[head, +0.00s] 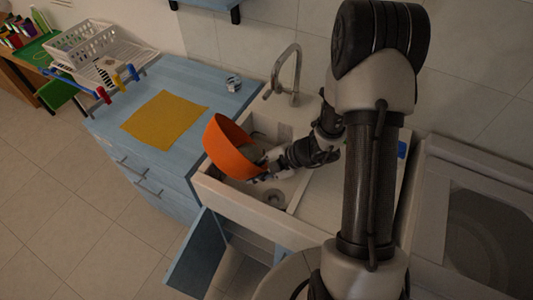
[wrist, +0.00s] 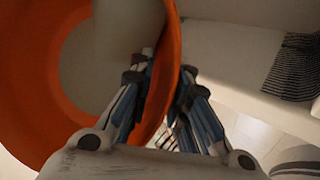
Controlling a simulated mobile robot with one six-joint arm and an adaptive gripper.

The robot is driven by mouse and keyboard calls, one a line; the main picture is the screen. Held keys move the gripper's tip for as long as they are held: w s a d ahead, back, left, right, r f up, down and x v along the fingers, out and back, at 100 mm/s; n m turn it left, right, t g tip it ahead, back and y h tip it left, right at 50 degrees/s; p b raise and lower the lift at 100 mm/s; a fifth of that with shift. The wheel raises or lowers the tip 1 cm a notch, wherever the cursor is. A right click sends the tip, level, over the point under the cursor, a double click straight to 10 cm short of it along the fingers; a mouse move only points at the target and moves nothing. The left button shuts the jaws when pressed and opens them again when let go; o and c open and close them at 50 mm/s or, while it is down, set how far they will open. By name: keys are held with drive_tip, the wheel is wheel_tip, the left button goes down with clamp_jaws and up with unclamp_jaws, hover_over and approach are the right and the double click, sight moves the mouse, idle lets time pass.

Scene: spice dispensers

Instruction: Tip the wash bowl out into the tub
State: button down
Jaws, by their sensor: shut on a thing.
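The orange wash bowl (head: 230,152) is tilted well over above the left part of the sink, near the blue counter's edge. My gripper (head: 264,171) is shut on its rim from the right. In the wrist view the bowl (wrist: 25,95) fills the left side, and its wall passes between the fingers of my gripper (wrist: 168,92). A pale area shows inside the bowl; I cannot tell if it is content. The tub of the sink (head: 285,190) shows below and right of the bowl, with a round drain. The bowl and my arm hide part of it.
A curved tap (head: 290,72) stands behind the sink. Left on the blue counter (head: 190,75) lie a yellow cloth (head: 165,119) and a small metallic item (head: 233,84). A white dish rack (head: 85,43) stands farther left. A cupboard door (head: 198,258) hangs open below.

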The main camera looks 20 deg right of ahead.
drive_tip(key=shift+w+d+r+y, duration=0.1)
drive_tip(key=shift+d+r+y, duration=0.2)
drive_tip(key=shift+y, duration=0.3)
idle(0.4)
drive_tip(key=shift+d+r+m+y+p, duration=0.45)
drive_tip(key=shift+y+p, duration=0.25)
drive_tip(key=shift+p, duration=0.7)
drive_tip(key=shift+w+d+r+y+p, duration=0.2)
drive_tip(key=shift+d+y+p, duration=0.1)
drive_tip(key=shift+d+y, duration=0.1)
drive_tip(key=shift+w+d+r+y+p, duration=0.1)
drive_tip(key=shift+d+r+y+p, duration=0.1)
drive_tip(key=shift+d+y+p, duration=0.15)
idle(0.5)
